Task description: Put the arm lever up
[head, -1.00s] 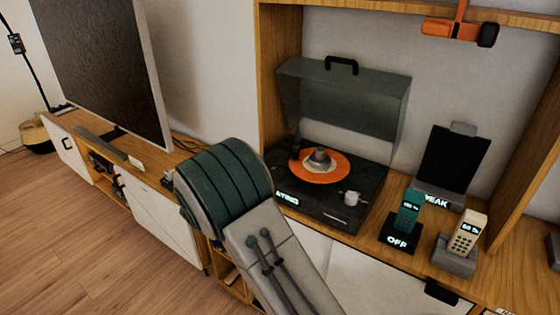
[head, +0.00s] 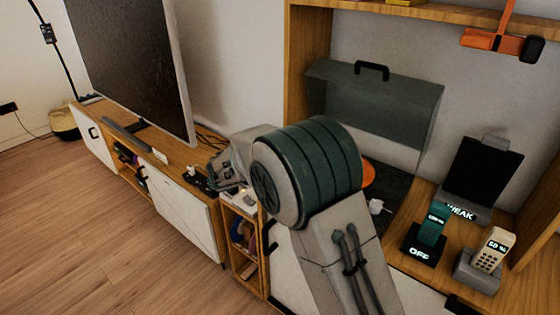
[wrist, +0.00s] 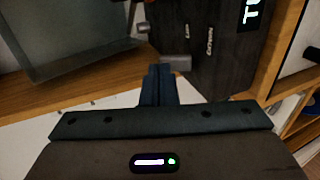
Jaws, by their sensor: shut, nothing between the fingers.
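The turntable (head: 394,186) is a dark box in the wooden cabinet, with an orange disc (head: 368,175) mostly hidden behind my arm in the head view. Its grey-green lid (head: 375,105) stands open. In the wrist view a dark panel (wrist: 232,60) carries small grey pieces, two of them slim (wrist: 187,31), and partly cut-off glowing letters. A short grey bar (wrist: 177,62) shows just beyond my fingertips; I cannot tell which piece is the arm lever, or whether I touch the bar. My gripper (wrist: 160,72) is shut and empty.
A teal handset (head: 431,222) on a stand marked OFF, a cream phone (head: 490,250) and a black tilted panel (head: 482,170) stand right of the turntable. An orange object (head: 490,40) hangs above. A large screen (head: 130,65) stands left. The floor (head: 110,235) is clear.

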